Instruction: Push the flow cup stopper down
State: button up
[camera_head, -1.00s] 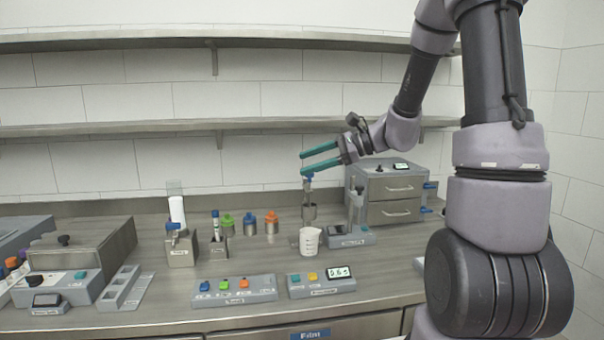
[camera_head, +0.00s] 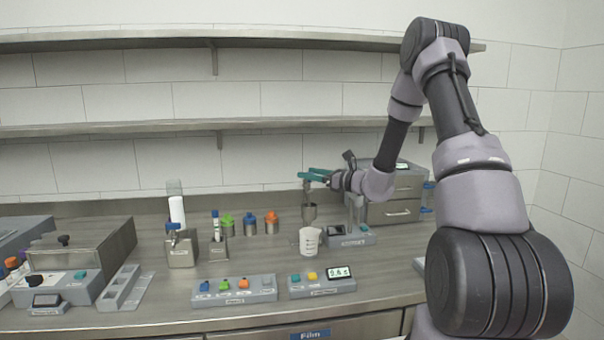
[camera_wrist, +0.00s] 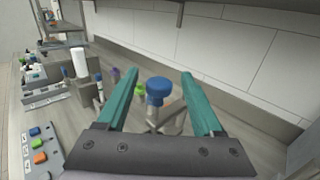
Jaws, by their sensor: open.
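My gripper (camera_head: 308,175) is open, its two teal fingers level beside the top of the flow cup stopper. In the wrist view, the stopper's round blue knob (camera_wrist: 158,90) sits between the two open fingers, apart from both. In the head view the blue knob is hidden by the fingers, and only the grey stem (camera_head: 306,187) shows below them. The stem stands upright in the metal flow cup (camera_head: 309,213), which is held by a stand (camera_head: 350,236). A white beaker (camera_head: 310,241) stands under the flow cup.
A grey drawer unit (camera_head: 402,211) stands right behind the stand. Bottles with green, blue and orange (camera_head: 271,222) caps stand to the left. A button box with a display (camera_head: 321,284) is in front. A shelf (camera_head: 250,125) runs above.

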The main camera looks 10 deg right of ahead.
jog(key=shift+x, duration=1.85)
grip_shut()
